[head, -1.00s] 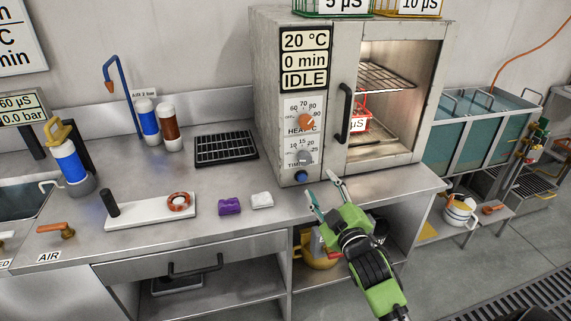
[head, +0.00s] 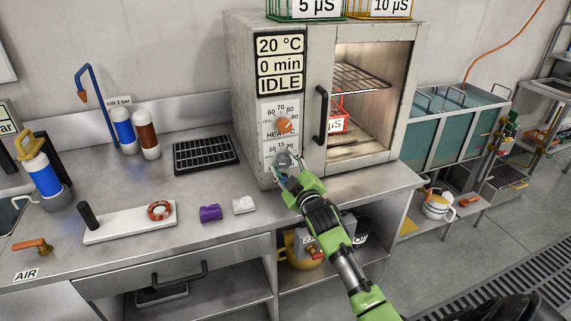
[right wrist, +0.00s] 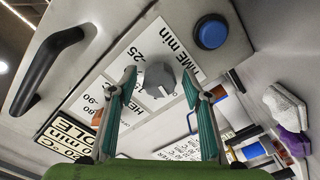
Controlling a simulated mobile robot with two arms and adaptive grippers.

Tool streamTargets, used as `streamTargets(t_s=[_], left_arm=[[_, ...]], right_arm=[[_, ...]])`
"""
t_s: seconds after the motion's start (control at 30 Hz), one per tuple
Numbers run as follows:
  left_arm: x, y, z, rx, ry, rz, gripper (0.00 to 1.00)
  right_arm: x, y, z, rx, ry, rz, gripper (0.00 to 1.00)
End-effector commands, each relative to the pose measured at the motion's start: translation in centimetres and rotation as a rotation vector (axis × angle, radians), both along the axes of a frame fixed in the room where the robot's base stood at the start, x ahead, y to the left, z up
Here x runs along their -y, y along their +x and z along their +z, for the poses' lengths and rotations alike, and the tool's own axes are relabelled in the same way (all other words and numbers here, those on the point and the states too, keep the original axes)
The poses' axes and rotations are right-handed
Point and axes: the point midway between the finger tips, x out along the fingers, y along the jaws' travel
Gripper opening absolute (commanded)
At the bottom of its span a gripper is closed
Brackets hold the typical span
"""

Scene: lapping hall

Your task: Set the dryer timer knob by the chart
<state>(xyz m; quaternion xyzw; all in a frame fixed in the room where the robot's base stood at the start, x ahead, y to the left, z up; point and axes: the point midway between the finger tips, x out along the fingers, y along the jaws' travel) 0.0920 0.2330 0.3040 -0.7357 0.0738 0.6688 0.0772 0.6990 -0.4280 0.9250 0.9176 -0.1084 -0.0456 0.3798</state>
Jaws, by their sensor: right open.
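The dryer (head: 235,95) stands at the back of the bench, its display reading 20 °C, 0 min and IDLE. The grey timer knob (head: 283,159) is low on its front panel, below the orange heat knob (head: 285,126). My right gripper (head: 286,170) is open in front of the timer knob. In the right wrist view the grey knob (right wrist: 160,78) lies between and beyond the fingertips of my right gripper (right wrist: 156,85); I cannot tell whether they touch it. A blue button (right wrist: 211,33) is beside the timer scale. The left gripper is out of view.
The dryer's black handle (head: 321,115) is just right of the knobs. A red basket (head: 338,121) is inside the dryer.

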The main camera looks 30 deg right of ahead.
Motion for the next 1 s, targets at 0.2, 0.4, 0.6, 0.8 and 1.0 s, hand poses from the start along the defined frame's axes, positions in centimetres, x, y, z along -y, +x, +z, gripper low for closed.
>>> streamTargets(t_s=[0.2, 0.4, 0.6, 0.8, 1.0], left_arm=[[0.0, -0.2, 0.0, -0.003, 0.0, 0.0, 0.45], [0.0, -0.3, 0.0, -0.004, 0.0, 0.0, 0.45], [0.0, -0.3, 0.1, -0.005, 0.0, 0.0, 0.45], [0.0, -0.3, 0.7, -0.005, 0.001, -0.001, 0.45], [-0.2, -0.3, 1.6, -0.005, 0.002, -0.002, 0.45]], right_arm=[[0.0, 0.0, 0.0, 0.001, 0.0, 0.001, 0.32], [0.0, 0.0, 0.0, 0.0, 0.0, 0.0, 0.07], [0.0, 0.0, 0.1, 0.004, 0.016, 0.0, 0.07], [0.0, 0.0, 0.2, 0.024, 0.096, -0.001, 0.07], [0.0, 0.0, 0.2, 0.057, 0.238, -0.001, 0.07]])
